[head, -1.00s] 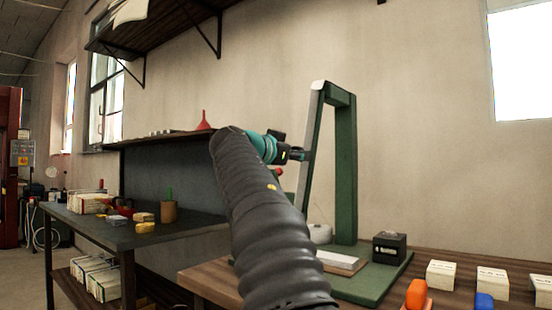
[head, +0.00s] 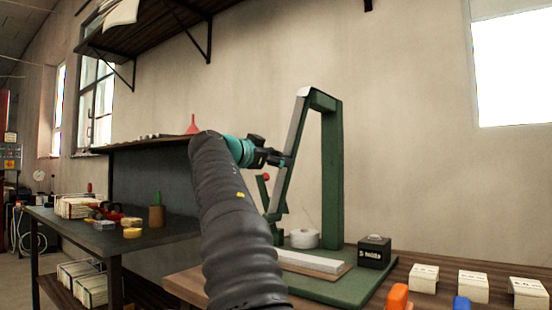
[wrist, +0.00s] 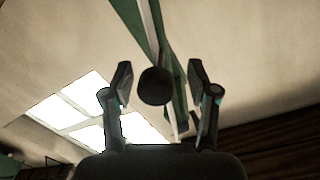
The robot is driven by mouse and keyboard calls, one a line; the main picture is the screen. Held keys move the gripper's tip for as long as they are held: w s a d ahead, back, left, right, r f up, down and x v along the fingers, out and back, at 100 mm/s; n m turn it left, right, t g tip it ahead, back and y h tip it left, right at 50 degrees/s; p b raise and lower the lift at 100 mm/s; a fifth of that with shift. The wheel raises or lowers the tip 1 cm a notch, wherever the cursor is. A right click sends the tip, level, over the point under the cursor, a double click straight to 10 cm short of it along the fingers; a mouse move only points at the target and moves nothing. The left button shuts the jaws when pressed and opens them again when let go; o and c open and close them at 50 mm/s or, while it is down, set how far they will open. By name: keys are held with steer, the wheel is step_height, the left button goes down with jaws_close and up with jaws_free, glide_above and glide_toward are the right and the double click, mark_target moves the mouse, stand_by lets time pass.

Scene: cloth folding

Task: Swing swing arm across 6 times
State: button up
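The swing arm (head: 294,140) is a slim green bar with a pale face, hanging from the top of a green frame (head: 332,180) and slanting down to the left. My gripper (head: 284,160) is beside the bar's middle, on its left. In the wrist view the gripper (wrist: 160,85) has its two fingers apart, with a dark round knob (wrist: 155,87) between them and gaps on both sides. The green bar (wrist: 178,95) shows behind the knob. A red ball (head: 266,177) on a green lever shows below my gripper.
A green base plate (head: 355,290) carries a pale block (head: 310,261), a white roll (head: 304,238) and a black box (head: 374,252). Several white blocks (head: 473,285) and an orange piece (head: 398,296) lie at right. A dark shelf table (head: 75,230) stands at left.

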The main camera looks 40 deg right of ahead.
steer(key=shift+a, duration=0.1)
steer(key=v, duration=1.2)
steer(key=shift+f, duration=0.1)
steer(key=s+a+f+n+y+p, duration=0.2)
steer(key=s+a+f+n+y, duration=0.3)
steer(key=f, duration=0.9)
steer(key=s+a+f+n+t+y+p, duration=0.1)
steer(key=s+a+f+n+y, duration=0.5)
steer(key=f, duration=0.8)
steer(key=s+a+f+n+y+p, duration=0.3)
steer(key=s+a+f+n+y, duration=0.3)
steer(key=s+a+f+n, duration=0.3)
steer(key=s+a+f, duration=0.3)
steer(key=s+f, duration=0.1)
steer(key=f, duration=0.2)
steer(key=shift+s+a+n+t, duration=0.15)
steer(key=shift+s+n+t, duration=0.15)
steer(key=shift+s+n, duration=0.1)
